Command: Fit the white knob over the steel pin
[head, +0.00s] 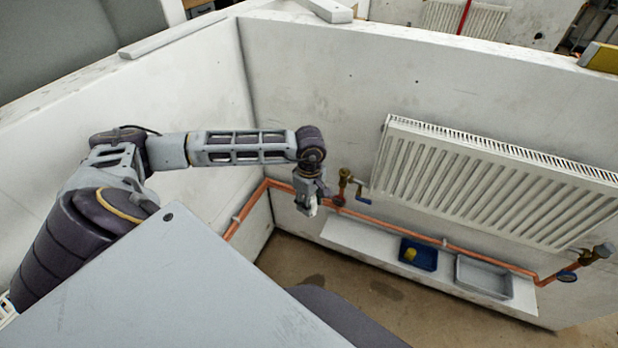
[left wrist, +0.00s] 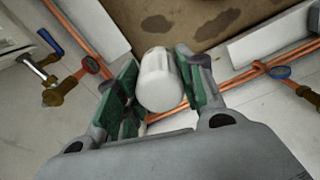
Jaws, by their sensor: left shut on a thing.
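My left gripper (head: 309,199) hangs from its arm just left of the brass valve (head: 345,180) near the radiator's left end. It is shut on the white knob (left wrist: 158,80), which sits between the green-lined fingers in the left wrist view. The knob is apart from the valve. In that view the brass valve (left wrist: 62,90) is at the left, with a bright steel piece (left wrist: 38,70) on it. I cannot tell whether this piece is the steel pin or a fitting to the radiator. My right gripper is not in view.
The white ribbed radiator (head: 490,185) hangs on the wall. Copper pipe (head: 385,226) runs below it. A white ledge (head: 350,238) carries a blue tray (head: 430,257) with a yellow item and an empty grey tray (head: 484,278). Another valve (head: 590,255) is at far right.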

